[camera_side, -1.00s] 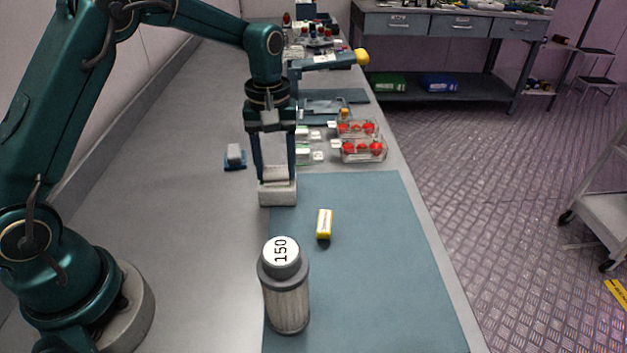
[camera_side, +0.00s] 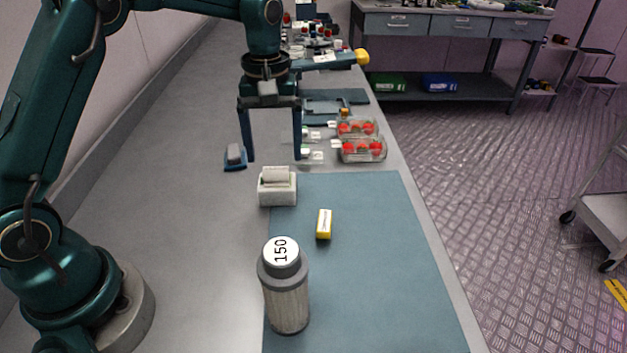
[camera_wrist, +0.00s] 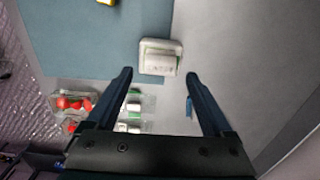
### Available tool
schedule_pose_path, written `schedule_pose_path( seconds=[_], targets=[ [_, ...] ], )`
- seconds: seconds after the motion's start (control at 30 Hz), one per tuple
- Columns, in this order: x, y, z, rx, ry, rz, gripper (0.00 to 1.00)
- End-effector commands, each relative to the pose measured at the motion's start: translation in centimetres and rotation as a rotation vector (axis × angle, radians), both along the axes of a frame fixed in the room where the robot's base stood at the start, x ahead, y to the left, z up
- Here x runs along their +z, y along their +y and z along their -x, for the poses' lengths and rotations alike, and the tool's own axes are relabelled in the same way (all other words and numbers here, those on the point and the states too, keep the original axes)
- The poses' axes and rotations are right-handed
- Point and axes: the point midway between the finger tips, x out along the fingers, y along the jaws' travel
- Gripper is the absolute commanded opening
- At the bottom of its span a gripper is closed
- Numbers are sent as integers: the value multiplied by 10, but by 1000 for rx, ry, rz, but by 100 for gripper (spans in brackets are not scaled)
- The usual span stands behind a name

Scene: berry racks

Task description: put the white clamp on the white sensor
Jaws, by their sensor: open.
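A white block, by its look the white sensor (camera_side: 278,193), stands on the bench at the left edge of the blue-green mat. A smaller white piece, by its look the white clamp (camera_side: 275,174), rests on top of it. In the wrist view the clamp (camera_wrist: 159,63) lies over the sensor (camera_wrist: 161,44), just ahead of the fingertips, with a thin green line beside it. My gripper (camera_side: 273,158) is open and empty, its fingers wide apart. In the side view its tips are above and behind the pair, clear of both.
A grey bottle marked 150 (camera_side: 287,295) and a yellow-and-white block (camera_side: 324,224) stand on the mat (camera_side: 380,270). A small blue-based item (camera_side: 235,158) is left of the gripper. Clear boxes of red berries (camera_side: 362,150) and small white-green pieces (camera_side: 312,155) lie to the right.

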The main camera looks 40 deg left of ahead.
Motion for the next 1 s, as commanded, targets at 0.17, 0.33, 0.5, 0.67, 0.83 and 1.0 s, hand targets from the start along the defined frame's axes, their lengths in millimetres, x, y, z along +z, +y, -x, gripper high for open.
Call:
schedule_pose_path(
  seconds=[0.17,0.33,0.5,0.67,0.83,1.0],
  targets=[
    [38,0,-1,0,-6,0,86],
    [61,0,-1,0,-3,0,86],
    [75,0,-1,0,-1,0,86],
    [81,0,1,-4,-3,0,86],
    [96,-5,14,-71,-47,-6,86],
    [114,-14,46,-216,-138,-26,86]
  ],
)
